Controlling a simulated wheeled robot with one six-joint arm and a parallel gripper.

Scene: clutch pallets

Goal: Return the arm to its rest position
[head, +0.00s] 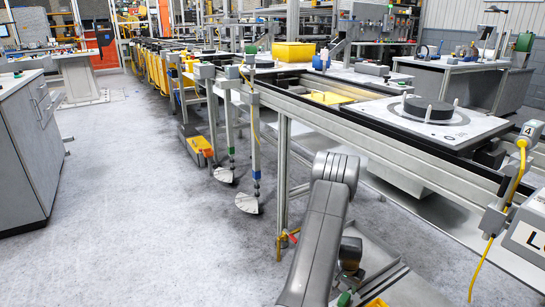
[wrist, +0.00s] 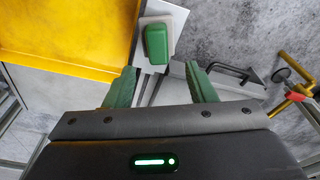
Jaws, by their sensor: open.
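My grey arm (head: 322,230) rises in the lower middle of the head view, in front of the long conveyor rail (head: 380,135). The hand end is not clear there. In the wrist view my gripper (wrist: 160,84) shows two green fingers set wide apart, with nothing held between them. A green rounded block (wrist: 157,43) on a pale base lies beyond the gap between the fingertips, apart from them.
A yellow tray (wrist: 60,35) fills the upper left of the wrist view. A pallet with a dark clutch disc (head: 428,110) sits on the conveyor. A yellow cable (head: 510,190) hangs at right. Open floor (head: 110,190) lies to the left, beside a grey cabinet (head: 25,150).

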